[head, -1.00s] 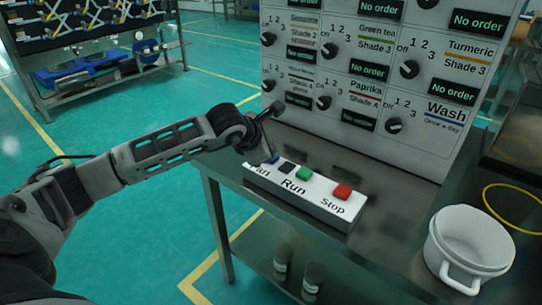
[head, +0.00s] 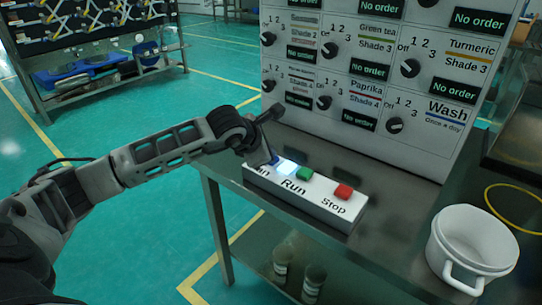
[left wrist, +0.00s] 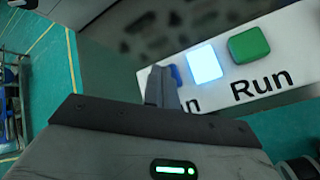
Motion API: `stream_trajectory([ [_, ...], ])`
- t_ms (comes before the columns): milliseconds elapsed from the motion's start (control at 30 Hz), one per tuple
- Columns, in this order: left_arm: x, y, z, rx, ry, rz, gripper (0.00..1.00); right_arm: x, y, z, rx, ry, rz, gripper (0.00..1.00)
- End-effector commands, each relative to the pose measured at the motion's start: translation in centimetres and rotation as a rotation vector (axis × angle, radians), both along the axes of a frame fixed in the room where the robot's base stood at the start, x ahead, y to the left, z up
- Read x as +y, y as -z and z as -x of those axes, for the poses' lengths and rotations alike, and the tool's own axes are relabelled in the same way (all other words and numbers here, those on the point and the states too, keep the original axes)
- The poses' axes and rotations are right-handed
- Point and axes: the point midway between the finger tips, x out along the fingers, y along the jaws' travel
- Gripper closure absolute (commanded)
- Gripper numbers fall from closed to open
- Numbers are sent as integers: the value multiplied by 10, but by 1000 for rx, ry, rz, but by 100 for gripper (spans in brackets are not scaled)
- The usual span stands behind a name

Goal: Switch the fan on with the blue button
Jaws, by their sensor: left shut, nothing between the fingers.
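The white button box (head: 330,214) lies on the steel table and carries the labels Run and Stop and one partly covered label. The blue button (head: 276,159) is at its left end, mostly hidden by my left gripper (head: 267,161). In the left wrist view a sliver of the blue button (left wrist: 175,75) shows beside the fingers (left wrist: 160,88). My left gripper is shut and empty, pointing down at the button; contact cannot be told for sure. A square indicator (head: 286,167) beside the blue button glows bright bluish white, also in the left wrist view (left wrist: 204,64). My right gripper is not in view.
A green button (head: 304,173) and a red button (head: 343,191) sit further right on the box. A white panel with knobs (head: 370,80) stands behind. A white pot (head: 470,243) and a yellow ring (head: 514,209) are on the right.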

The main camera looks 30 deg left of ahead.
Motion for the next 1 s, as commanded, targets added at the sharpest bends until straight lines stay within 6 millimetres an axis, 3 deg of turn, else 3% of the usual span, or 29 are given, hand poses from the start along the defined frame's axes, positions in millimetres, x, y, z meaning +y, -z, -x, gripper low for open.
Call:
stream_trajectory([
  [1000,0,-25,0,-1,-1,-1,100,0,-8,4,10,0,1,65],
])
